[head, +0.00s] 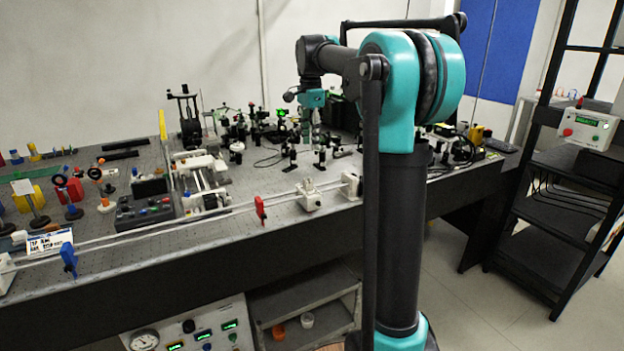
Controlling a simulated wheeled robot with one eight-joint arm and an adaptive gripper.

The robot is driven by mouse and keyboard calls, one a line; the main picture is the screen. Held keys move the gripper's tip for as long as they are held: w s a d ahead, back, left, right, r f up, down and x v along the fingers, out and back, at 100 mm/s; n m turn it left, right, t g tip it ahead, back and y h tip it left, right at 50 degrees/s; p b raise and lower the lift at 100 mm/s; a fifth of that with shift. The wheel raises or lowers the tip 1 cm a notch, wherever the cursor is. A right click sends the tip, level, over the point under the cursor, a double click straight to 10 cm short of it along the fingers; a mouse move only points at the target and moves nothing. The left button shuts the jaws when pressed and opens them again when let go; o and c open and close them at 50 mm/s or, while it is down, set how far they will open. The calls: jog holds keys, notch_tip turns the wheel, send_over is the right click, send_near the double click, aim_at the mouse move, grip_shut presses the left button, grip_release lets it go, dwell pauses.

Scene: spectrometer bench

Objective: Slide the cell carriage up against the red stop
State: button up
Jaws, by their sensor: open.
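The cell carriage (308,196), a white block with a small fitting on top, sits on a pair of pale rails (190,220) along the bench's front edge. The red stop (260,209) stands on the rails to its left, with a clear gap between them. A blue stop (68,260) is far to the left on the same rails. My gripper (306,130) hangs pointing down over the back part of the bench, well behind and above the carriage. It is small and dark against the optics, so its fingers are hard to make out; it touches neither carriage nor stop.
A white end block (351,187) holds the rails' right end. A dark control box (146,211) and a white mechanism (203,185) stand behind the rails. Crowded optics (240,130) fill the bench's back. A handwritten card (50,240) stands by the blue stop.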

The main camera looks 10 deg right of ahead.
aim_at(311, 182)
notch_tip(311, 182, down, 14)
dwell(0.4)
grip_shut()
